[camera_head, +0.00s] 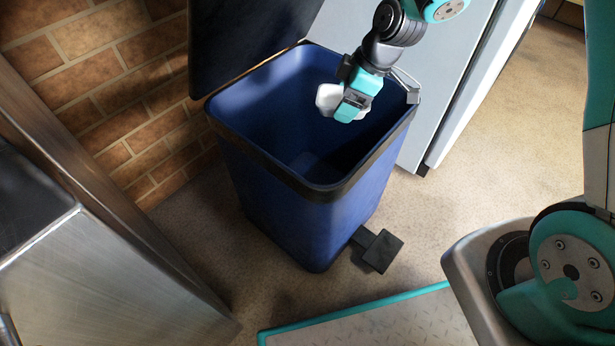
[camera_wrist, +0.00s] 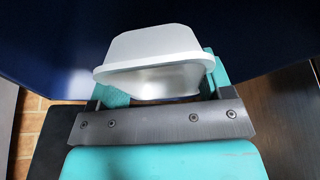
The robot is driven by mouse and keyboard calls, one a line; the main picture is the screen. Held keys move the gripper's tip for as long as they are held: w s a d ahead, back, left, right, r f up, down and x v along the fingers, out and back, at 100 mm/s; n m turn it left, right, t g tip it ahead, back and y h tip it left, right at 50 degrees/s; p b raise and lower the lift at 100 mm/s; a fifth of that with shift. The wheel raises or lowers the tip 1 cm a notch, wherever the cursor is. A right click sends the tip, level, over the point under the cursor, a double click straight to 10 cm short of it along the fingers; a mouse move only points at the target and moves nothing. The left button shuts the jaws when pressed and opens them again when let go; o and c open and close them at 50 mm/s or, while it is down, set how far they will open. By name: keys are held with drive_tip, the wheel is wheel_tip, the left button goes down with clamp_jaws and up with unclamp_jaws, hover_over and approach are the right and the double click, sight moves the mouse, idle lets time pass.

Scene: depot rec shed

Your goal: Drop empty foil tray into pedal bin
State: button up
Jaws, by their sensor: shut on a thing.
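The blue pedal bin (camera_head: 290,215) stands open, with its dark lid (camera_head: 245,40) raised at the back and its black pedal (camera_head: 380,249) at the front right. My gripper (camera_head: 352,106) is over the bin's opening, toward its right side. It is shut on the pale foil tray (camera_head: 327,98), which is partly hidden by the gripper in the head view. In the wrist view the tray (camera_wrist: 155,60) sits tilted between the fingers, with the bin's dark blue inside (camera_wrist: 60,45) behind it. The tray looks empty from what shows.
A brick wall (camera_head: 110,75) is behind on the left. A steel counter (camera_head: 90,265) is at the lower left. A pale grey cabinet (camera_head: 425,75) stands close to the bin's right. Open floor (camera_head: 480,150) lies further right.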

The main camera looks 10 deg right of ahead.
drive_tip(key=o, duration=0.9)
drive_tip(key=p+v, duration=0.7)
drive_tip(key=v, duration=1)
drive_tip(key=shift+d+r, duration=0.1)
drive_tip(key=shift+d, duration=0.1)
